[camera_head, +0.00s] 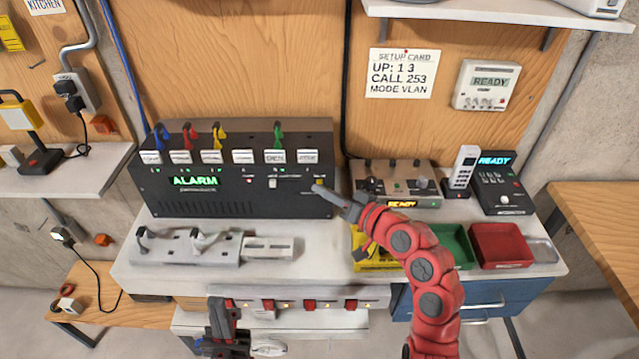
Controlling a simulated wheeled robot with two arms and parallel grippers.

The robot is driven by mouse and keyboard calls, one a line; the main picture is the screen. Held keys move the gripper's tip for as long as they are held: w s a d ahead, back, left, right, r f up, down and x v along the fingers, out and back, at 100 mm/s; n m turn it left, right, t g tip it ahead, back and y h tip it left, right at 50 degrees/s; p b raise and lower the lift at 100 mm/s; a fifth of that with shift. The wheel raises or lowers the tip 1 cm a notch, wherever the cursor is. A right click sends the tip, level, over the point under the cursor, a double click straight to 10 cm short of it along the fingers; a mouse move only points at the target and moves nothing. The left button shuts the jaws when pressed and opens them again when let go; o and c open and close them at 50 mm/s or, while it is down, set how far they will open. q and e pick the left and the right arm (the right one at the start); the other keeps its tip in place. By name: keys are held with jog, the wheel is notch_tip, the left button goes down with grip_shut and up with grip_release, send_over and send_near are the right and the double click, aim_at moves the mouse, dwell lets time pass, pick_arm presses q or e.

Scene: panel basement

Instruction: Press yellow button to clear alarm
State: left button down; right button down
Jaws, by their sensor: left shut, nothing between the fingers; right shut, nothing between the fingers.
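A black panel box (225,204) stands on the white bench and shows "ALARM" in green on its display (195,181). A small yellow button (319,182) sits at the right end of its front face. My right gripper (318,189) is shut and empty, its tip at or just in front of the yellow button. I cannot tell whether it touches the button. My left gripper (222,305) is shut and empty, low in front of the bench and away from the panel.
Colored levers stand along the panel's top. Green (450,246) and red (500,245) trays lie near my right arm. A grey fixture (187,248) lies at the bench's left front.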

jog(key=shift+w+b, duration=0.3)
jog(key=shift+w, duration=0.15)
dwell(0.6)
jog(key=shift+s, duration=0.75)
jog(key=s, duration=0.5)
dwell(0.5)
jog(key=shift+f, duration=0.1)
dwell(0.6)
